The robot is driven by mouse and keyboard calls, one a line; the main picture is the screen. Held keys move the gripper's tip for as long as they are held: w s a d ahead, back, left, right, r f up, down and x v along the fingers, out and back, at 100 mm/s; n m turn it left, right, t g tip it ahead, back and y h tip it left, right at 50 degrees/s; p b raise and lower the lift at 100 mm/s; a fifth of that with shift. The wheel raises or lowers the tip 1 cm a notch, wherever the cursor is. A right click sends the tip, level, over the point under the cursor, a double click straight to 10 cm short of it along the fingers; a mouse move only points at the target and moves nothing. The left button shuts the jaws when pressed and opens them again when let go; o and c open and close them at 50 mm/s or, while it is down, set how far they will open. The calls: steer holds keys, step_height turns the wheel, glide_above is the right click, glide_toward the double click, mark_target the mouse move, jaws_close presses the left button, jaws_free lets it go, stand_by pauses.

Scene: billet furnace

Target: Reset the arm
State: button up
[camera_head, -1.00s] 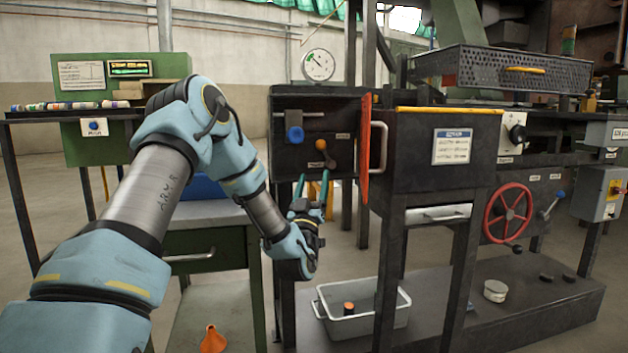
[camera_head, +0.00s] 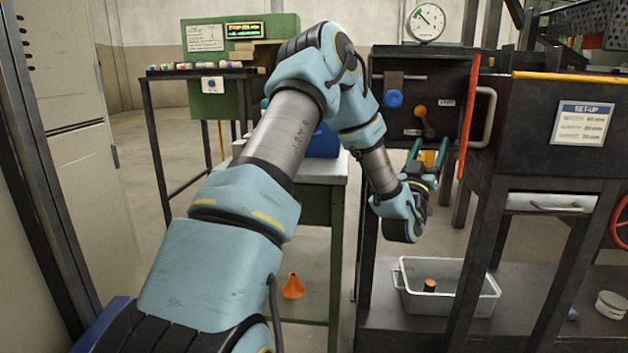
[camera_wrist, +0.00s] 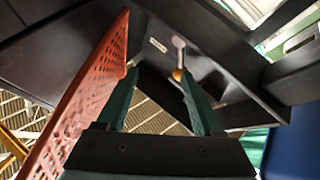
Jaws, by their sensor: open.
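My gripper (camera_head: 428,156) is in front of the open dark control box (camera_head: 393,122), below a lever with an orange knob (camera_head: 418,111). Its two teal fingers are apart and point up. In the wrist view, my gripper (camera_wrist: 157,88) shows its fingers spread with nothing between them, and the orange knob (camera_wrist: 178,75) appears just beyond the right finger. I cannot tell whether that finger touches it. My arm is bent, reaching from the lower left to the box.
The box's red perforated door (camera_head: 467,117) stands open close to the right of my gripper; it also fills the left of the wrist view (camera_wrist: 92,100). A green cabinet (camera_head: 316,207) stands left. A grey bin (camera_head: 446,305) sits below. A tall locker (camera_head: 62,110) is at far left.

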steer(key=w+a+r+m+g+y+p, duration=0.2)
steer(key=a+r+g+y+p, duration=0.25)
steer(key=a+g+p, duration=0.6)
steer(key=s+a+r+n+g+y+p, duration=0.1)
steer(key=s+a+y+p, duration=0.25)
steer(key=a, duration=0.25)
steer(key=s+a+r+g+y+p, duration=0.1)
steer(key=s+a+y+p, duration=0.15)
steer(key=a+p, duration=0.25)
steer(key=s+a+r+n+g+y+p, duration=0.1)
steer(key=s+a+r+n+g+p, duration=0.1)
steer(key=s+a, duration=0.4)
steer(key=s+a+r+n+g+y+p, duration=0.1)
steer(key=s+a+r+g+y+p, duration=0.1)
steer(key=s+a, duration=0.5)
steer(key=s+r+g+p, duration=0.1)
steer(key=s+g+p, duration=0.1)
steer(key=s, duration=0.3)
steer(key=shift+s+a+n+g+p, duration=0.25)
steer(key=shift+s+n+g+p, duration=0.15)
steer(key=shift+p, duration=0.35)
steer(key=shift+w, duration=0.1)
